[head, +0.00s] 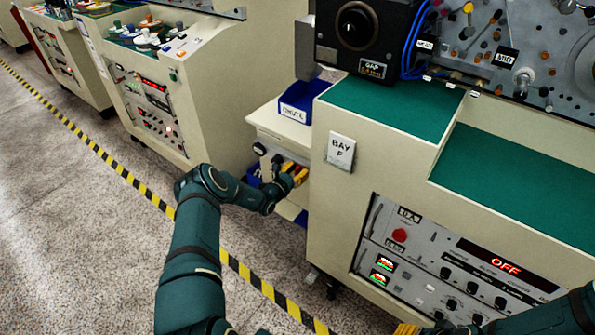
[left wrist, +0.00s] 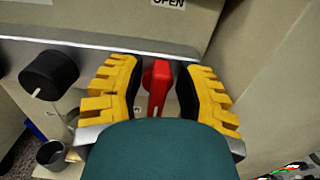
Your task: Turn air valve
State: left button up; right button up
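The red air valve handle (left wrist: 157,85) stands in the middle of the left wrist view, on a grey metal strip. My left gripper (left wrist: 160,92), with yellow ridged fingers, is open around it. One finger is on each side, with narrow gaps to the handle; I cannot tell of any contact. In the head view my left gripper (head: 293,172) is at the low panel beside the BAY F cabinet, and it hides most of the valve. Only the yellow fingers of my right gripper (head: 406,328) show at the bottom edge of the head view; their opening is unclear.
A black knob (left wrist: 48,73) sits left of the fingers. An OPEN label (left wrist: 168,2) is above the handle. The BAY F cabinet (head: 330,190) stands close on the right, with a blue bin (head: 304,97) above the panel. The floor (head: 80,230) at left is clear.

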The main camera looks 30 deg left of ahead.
pick_arm(q)
grip_shut()
jog(key=shift+m, duration=0.5)
jog(key=m, duration=0.1)
jog(key=m+p, duration=0.1)
jog(key=shift+d+m, duration=0.25)
jog(key=shift+m, duration=0.15)
jog(key=m, duration=0.1)
jog(key=m+p, duration=0.1)
jog(key=m, duration=0.2)
jog(key=shift+d+m, duration=0.25)
jog(key=shift+m, duration=0.05)
jog(key=shift+d+f+m+p, duration=0.15)
jog(key=shift+m+p, duration=0.4)
jog(key=shift+m, duration=1)
jog(key=shift+f+m+p, duration=0.25)
jog(key=shift+m+p, duration=0.3)
jog(key=shift+m, duration=1.05)
jog(key=shift+d+f+m+p, duration=0.15)
jog(key=shift+m+p, duration=0.4)
jog(key=shift+m, duration=1)
jog(key=shift+a+f, duration=0.1)
